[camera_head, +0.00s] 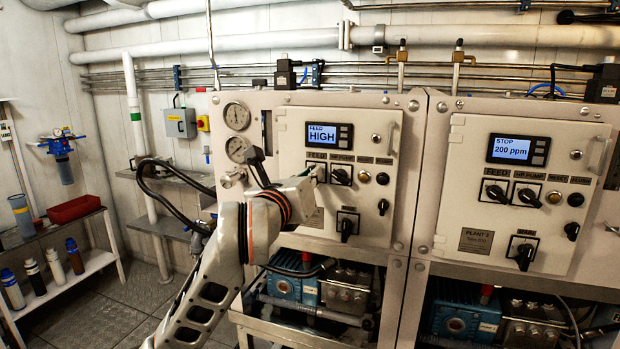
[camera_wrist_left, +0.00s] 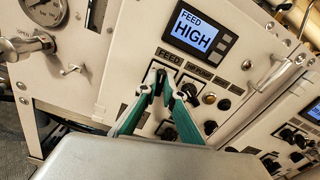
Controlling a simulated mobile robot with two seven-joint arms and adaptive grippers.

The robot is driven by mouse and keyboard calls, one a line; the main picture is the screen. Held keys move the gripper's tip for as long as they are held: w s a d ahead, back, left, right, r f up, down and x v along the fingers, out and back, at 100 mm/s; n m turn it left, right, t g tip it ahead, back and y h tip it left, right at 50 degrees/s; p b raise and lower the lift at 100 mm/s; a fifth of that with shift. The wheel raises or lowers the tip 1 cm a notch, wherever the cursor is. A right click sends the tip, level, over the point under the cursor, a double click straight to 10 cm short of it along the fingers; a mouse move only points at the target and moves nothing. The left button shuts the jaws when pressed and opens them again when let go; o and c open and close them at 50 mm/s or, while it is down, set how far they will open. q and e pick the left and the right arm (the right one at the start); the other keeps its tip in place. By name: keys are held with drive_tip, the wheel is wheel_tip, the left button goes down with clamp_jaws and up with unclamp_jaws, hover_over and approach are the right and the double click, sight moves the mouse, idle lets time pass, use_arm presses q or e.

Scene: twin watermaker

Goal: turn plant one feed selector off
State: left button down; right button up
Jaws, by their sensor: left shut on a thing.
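The plant one panel (camera_head: 290,120) is the left one of two cream panels, and its display (camera_head: 330,135) reads FEED HIGH. The same display in the left wrist view (camera_wrist_left: 200,35) also reads FEED HIGH. The black feed selector (camera_wrist_left: 159,80) sits under the FEED label, between the teal fingertips of my left gripper (camera_wrist_left: 162,92). The fingers are shut on it. In the head view my left gripper (camera_head: 317,173) is at the selector's place and mostly covers it. The selector's exact angle is hard to tell. My right gripper is not in view.
Right of the feed selector is the HP pump selector (camera_head: 341,177), with another black selector (camera_head: 347,227) below. The plant two panel (camera_head: 520,190) stands to the right, its display reading STOP 200 ppm. Two gauges (camera_head: 237,116) are at the upper left. A shelf with bottles (camera_head: 75,256) is far left.

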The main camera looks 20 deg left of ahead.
use_arm(q)
drive_tip(key=shift+f+n+b, duration=0.1)
drive_tip(key=shift+n+b, duration=2.15)
drive_tip(key=shift+n, duration=2.35)
drive_tip(key=c, duration=2.2)
unclamp_jaws()
drive_tip(key=shift+o, duration=0.2)
drive_tip(key=shift+w, duration=0.1)
